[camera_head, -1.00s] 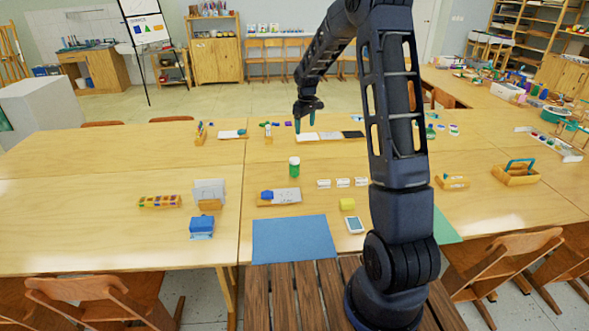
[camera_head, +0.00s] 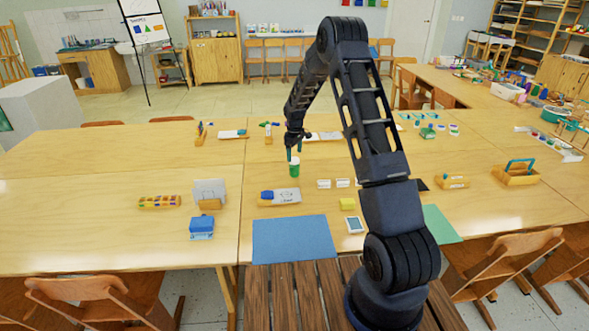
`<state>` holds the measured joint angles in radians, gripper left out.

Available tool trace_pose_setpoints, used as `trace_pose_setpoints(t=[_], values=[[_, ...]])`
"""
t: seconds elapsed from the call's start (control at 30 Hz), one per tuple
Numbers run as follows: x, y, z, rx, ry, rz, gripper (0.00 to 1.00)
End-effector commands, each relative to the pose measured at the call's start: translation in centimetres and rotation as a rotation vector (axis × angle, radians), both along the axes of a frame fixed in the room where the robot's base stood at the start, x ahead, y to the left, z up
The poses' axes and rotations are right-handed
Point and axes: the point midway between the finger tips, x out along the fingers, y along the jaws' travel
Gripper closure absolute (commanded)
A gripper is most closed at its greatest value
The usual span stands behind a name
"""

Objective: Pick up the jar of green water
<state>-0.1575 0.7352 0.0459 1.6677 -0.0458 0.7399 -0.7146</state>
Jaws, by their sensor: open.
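The jar of green water (camera_head: 294,171) stands upright on the wooden table, near the seam between the table tops. It is small and green with a pale top. The gripper is open and holds nothing. Whether the fingertips straddle the jar or stop short of it is too small to tell.
A tray with a blue item and paper (camera_head: 285,196) lies in front of the jar. White cards (camera_head: 324,184) lie to its right, with a yellow block (camera_head: 347,204) nearer. A blue mat (camera_head: 290,239) covers the front edge.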

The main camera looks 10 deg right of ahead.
Motion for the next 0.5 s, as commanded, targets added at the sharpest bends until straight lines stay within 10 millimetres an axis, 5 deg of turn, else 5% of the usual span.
trace_pose_setpoints(t=[0.5], values=[[0.1,0.0,-5.1,0.0,0.001,0.002,0.23]])
